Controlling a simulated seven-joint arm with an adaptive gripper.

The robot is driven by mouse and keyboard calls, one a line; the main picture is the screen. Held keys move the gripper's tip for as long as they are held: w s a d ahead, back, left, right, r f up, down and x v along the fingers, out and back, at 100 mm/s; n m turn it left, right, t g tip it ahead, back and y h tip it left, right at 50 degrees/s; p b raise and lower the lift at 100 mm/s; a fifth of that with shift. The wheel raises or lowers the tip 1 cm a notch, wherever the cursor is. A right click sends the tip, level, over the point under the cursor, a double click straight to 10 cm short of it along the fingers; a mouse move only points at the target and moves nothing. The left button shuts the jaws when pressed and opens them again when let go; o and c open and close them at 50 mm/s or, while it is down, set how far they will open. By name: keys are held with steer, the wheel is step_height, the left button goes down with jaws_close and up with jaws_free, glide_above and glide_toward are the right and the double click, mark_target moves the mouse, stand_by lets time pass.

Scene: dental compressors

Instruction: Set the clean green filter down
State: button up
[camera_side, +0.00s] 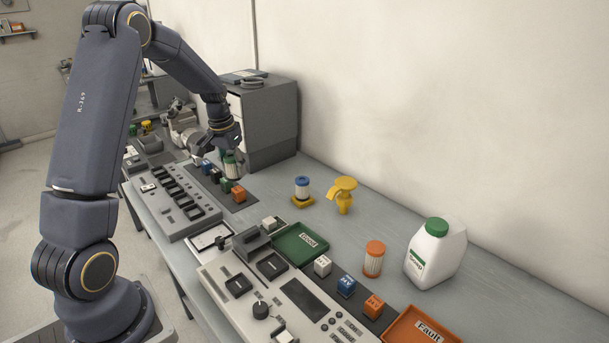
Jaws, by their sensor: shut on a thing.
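The green filter (231,167), a small pale cylinder with a green cap, is in my gripper (228,151). My gripper is shut on it from above, at the back of the bench in front of the grey cabinet. The filter is upright, just above or behind a row of small coloured cubes. I cannot tell whether its base touches anything. The fingertips are small and partly hidden at this distance.
Near the filter are a green cube (225,186) and an orange cube (238,194). A green tray (285,252) and an orange tray (400,334) lie nearer.

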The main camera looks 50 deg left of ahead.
steer(key=w+d+m, duration=0.1)
steer(key=w+d, duration=0.3)
steer(key=d, duration=0.6)
steer(key=w+d+m, duration=0.2)
steer(key=w+d, duration=0.1)
steer(key=d, duration=0.7)
steer(key=w+d+m, duration=0.1)
steer(key=w+d, duration=0.3)
steer(key=d, duration=0.6)
glide_toward(377, 230)
steer(key=shift+s+a+f, duration=0.2)
steer(key=shift+s+f, duration=0.2)
steer(key=shift+f, duration=0.35)
steer(key=shift+w+f, duration=0.75)
steer(key=shift+f, duration=0.05)
steer(key=shift+d+f, duration=0.1)
steer(key=shift+f, duration=1.4)
steer(key=o, duration=1)
steer(key=shift+f, duration=0.15)
steer(key=shift+o, duration=0.2)
